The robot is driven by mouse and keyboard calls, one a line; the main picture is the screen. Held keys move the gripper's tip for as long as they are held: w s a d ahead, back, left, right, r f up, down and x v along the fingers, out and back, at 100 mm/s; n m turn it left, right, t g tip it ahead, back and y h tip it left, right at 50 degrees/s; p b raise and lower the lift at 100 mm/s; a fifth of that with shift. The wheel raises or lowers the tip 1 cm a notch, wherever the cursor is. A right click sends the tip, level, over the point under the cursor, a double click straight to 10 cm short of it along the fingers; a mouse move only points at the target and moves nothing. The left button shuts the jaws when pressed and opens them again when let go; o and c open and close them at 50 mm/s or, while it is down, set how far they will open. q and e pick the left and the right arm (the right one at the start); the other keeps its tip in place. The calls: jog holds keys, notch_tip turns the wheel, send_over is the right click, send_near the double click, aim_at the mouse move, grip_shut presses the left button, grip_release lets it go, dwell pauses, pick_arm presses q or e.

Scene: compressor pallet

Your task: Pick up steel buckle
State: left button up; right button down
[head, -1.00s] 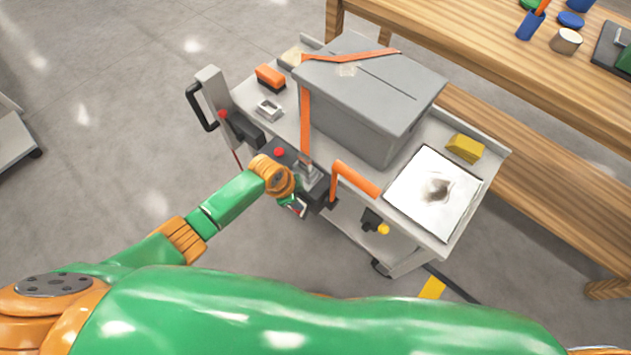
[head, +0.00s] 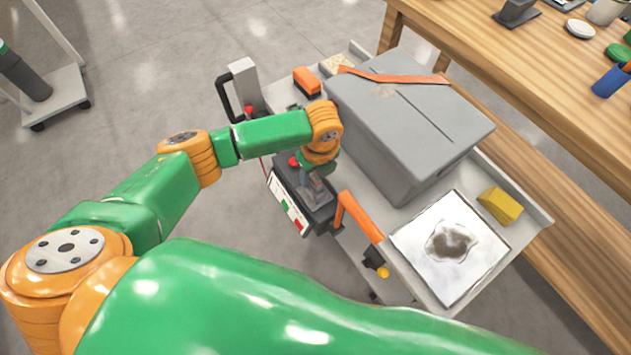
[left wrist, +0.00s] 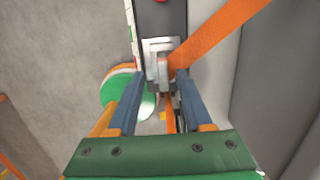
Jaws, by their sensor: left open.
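The steel buckle (left wrist: 158,60) is a bright metal piece where the orange strap (left wrist: 222,38) ends, in the upper middle of the left wrist view. My left gripper (left wrist: 160,78) is open, its two blue-grey fingers to the left and right just below the buckle, which is not held. I cannot tell how much depth separates them. In the head view my left gripper (head: 316,182) points down over the dark control box at the cart's front edge and mostly hides the buckle there. My right gripper is out of view.
The grey lidded case (head: 405,125) stands on the cart close right of my left gripper. A control box (head: 288,205) with a red button is under the gripper. A yellow block (head: 500,206) and stained white sheet (head: 450,245) lie right.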

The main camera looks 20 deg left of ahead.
pick_arm(q)
jog(key=shift+w+f, duration=0.15)
jog(key=shift+f, duration=0.55)
jog(key=shift+w+f, duration=0.2)
jog(key=shift+s+r, duration=0.1)
grip_shut()
